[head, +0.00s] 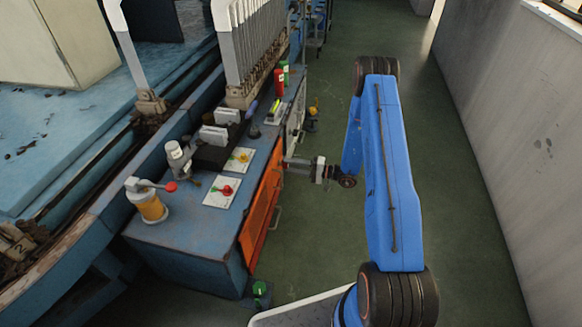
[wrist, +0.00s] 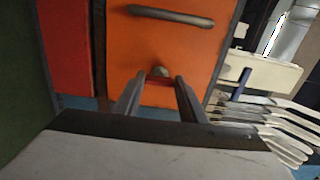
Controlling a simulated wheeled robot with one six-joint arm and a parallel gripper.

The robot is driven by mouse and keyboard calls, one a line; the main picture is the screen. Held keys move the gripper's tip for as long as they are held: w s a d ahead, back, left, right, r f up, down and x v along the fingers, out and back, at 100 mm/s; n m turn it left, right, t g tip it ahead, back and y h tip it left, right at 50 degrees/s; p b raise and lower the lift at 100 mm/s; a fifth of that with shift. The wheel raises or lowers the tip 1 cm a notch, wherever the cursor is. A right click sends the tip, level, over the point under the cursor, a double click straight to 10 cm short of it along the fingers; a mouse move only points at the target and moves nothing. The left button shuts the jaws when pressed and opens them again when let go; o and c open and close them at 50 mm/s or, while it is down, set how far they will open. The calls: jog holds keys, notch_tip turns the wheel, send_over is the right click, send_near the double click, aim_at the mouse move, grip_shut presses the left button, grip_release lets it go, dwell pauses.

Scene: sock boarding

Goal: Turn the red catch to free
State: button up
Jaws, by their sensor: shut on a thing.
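A small dull-red catch (wrist: 159,71) sits on the orange door (wrist: 190,45) in the wrist view, below a dark bar handle (wrist: 171,16). My gripper (wrist: 159,82) has one finger on each side of the catch and is shut on it; the fingertips partly hide it. Which way the catch is turned is hard to tell. In the head view my gripper (head: 286,162) reaches from the right to the upper edge of the orange door (head: 262,205) of the blue bench.
The blue bench top (head: 190,232) carries a white plate with a red knob (head: 226,190), a plate with a yellow knob (head: 242,156) and an orange canister (head: 150,207). A green-topped object (head: 260,288) stands on the floor. The green aisle floor (head: 315,235) has free room.

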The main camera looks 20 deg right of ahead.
jog(key=o, duration=1.1)
jog(key=shift+c, duration=0.2)
jog(key=v, duration=1.7)
jog(key=shift+s, duration=0.15)
jog(key=shift+d, duration=0.15)
